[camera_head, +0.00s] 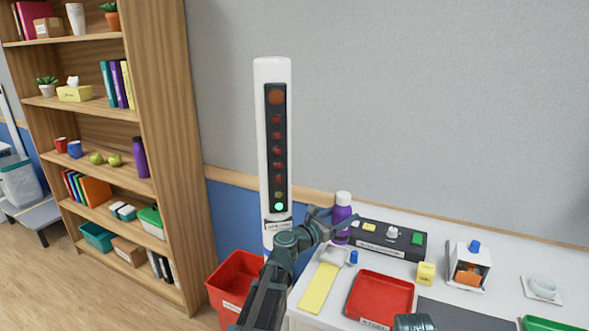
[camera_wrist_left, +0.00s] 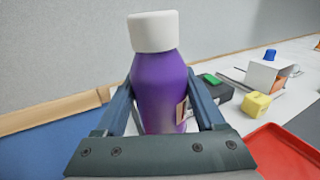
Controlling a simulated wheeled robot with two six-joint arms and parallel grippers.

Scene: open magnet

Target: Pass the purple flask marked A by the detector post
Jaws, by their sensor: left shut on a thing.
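The purple flask (camera_head: 342,215) with a white cap is held upright by my left gripper (camera_head: 328,216), near the detector post. In the left wrist view the flask (camera_wrist_left: 158,88) stands between the two fingers, which are shut on its sides. A label edge shows on its right side, but I cannot read a mark. The detector post (camera_head: 263,150) is a white column with a dark light panel, left of the flask. Its lowest light (camera_head: 279,206) glows green; the lights above look dull red and orange. Part of my right gripper (camera_head: 414,322) shows at the bottom edge.
A red bin (camera_head: 231,283) stands at the post's foot. The white table carries a red tray (camera_head: 380,297), a yellow strip (camera_head: 319,288), a black control box (camera_head: 405,241), a yellow block (camera_head: 426,273) and a white box (camera_head: 468,266). Another purple bottle (camera_head: 140,158) stands on the shelf.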

